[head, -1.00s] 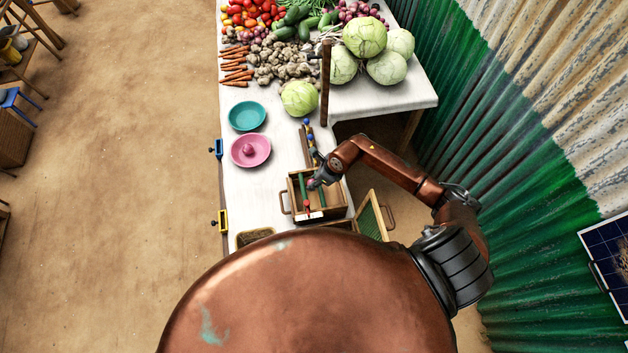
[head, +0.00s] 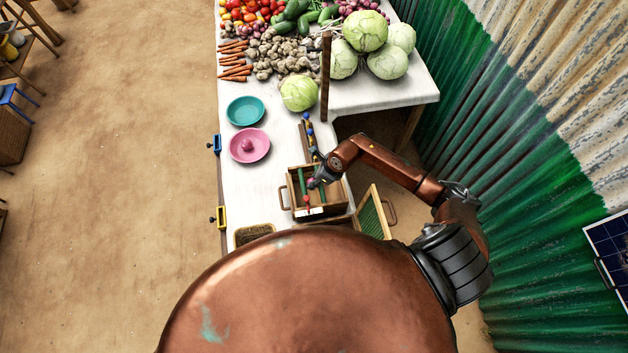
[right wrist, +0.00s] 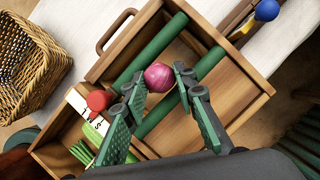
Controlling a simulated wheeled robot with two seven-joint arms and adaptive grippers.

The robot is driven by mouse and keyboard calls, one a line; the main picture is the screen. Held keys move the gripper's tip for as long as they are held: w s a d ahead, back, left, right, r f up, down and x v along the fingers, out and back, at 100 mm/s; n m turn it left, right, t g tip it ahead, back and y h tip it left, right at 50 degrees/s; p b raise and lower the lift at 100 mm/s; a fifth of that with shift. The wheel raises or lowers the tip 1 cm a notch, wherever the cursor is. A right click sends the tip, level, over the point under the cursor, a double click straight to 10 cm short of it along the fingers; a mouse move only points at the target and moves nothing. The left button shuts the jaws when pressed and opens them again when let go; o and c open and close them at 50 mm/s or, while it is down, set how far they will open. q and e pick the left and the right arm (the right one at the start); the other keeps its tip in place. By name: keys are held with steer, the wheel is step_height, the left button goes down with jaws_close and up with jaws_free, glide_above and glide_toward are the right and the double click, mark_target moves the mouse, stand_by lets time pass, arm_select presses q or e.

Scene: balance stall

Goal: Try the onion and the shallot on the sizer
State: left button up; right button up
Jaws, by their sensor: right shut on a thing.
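The sizer (head: 288,194) is a wooden box with green rollers on the table's near part. I cannot tell if this is the onion or the shallot. Another pink bulb (head: 247,145) lies in the pink dish (head: 262,154). My left gripper is out of view.
A teal dish (head: 245,110) stands behind the pink one. A wicker basket (right wrist: 28,62) is beside the sizer. A green panel (head: 372,215) stands at the right.

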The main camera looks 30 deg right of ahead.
steer(key=o, duration=0.9)
steer(key=shift+o, duration=0.7)
steer(key=o, duration=0.5)
steer(key=shift+c, duration=0.2)
steer(key=shift+r, duration=0.15)
steer(key=shift+r+p, duration=2.35)
steer(key=shift+r, duration=1.05)
steer(key=shift+f, duration=0.1)
